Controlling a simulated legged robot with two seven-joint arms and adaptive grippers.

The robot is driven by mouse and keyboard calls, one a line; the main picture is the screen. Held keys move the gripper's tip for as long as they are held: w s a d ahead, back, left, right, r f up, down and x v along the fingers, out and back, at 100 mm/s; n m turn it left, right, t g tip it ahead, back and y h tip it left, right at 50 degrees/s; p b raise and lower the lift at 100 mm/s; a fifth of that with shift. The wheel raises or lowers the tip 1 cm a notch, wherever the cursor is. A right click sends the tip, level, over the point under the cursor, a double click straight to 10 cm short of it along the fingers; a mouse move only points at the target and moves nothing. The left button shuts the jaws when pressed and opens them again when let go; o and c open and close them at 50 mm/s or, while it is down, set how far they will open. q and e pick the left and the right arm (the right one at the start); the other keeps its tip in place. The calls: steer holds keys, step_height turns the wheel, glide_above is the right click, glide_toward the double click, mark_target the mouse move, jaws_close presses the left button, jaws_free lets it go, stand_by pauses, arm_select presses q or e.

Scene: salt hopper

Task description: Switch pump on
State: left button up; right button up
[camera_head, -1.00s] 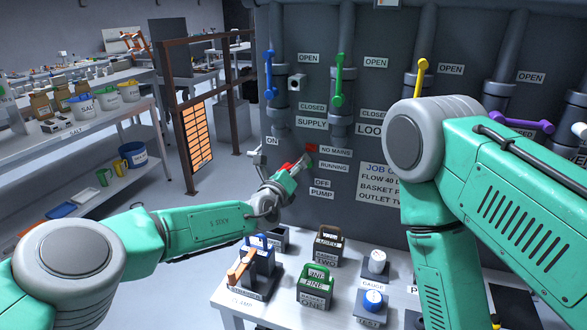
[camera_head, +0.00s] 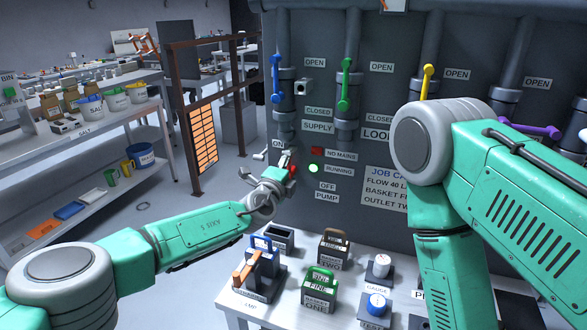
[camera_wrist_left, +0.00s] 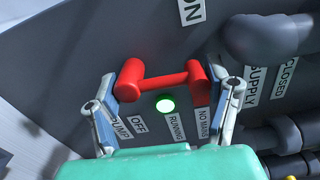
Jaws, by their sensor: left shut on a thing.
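My left gripper (camera_head: 288,168) is at the pump switch on the dark panel, below the ON label (camera_head: 278,143). In the left wrist view its two fingers (camera_wrist_left: 165,85) are shut on the red switch handle (camera_wrist_left: 160,81), one finger at each end. A bit of the red handle (camera_head: 293,169) shows in the head view. The green lamp by the RUNNING label is lit (camera_head: 313,168); it also glows in the left wrist view (camera_wrist_left: 165,104). The NO MAINS lamp (camera_head: 317,151) is dark red. The OFF PUMP labels (camera_head: 327,192) are lower right. My right gripper is out of view.
The blue (camera_head: 276,78), green (camera_head: 345,84) and yellow (camera_head: 427,82) valve handles stand upright above; a purple one (camera_head: 528,128) lies across. Baskets, including a green-handled one (camera_head: 319,290), stand on the white table below. My right arm covers the right side.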

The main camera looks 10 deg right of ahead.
arm_select(q)
steer(key=shift+w+a+f+n, duration=0.2)
steer(key=shift+a+n, duration=0.15)
steer(key=shift+n, duration=0.15)
steer(key=o, duration=0.9)
steer(key=shift+a, duration=0.15)
steer(key=shift+r, duration=0.1)
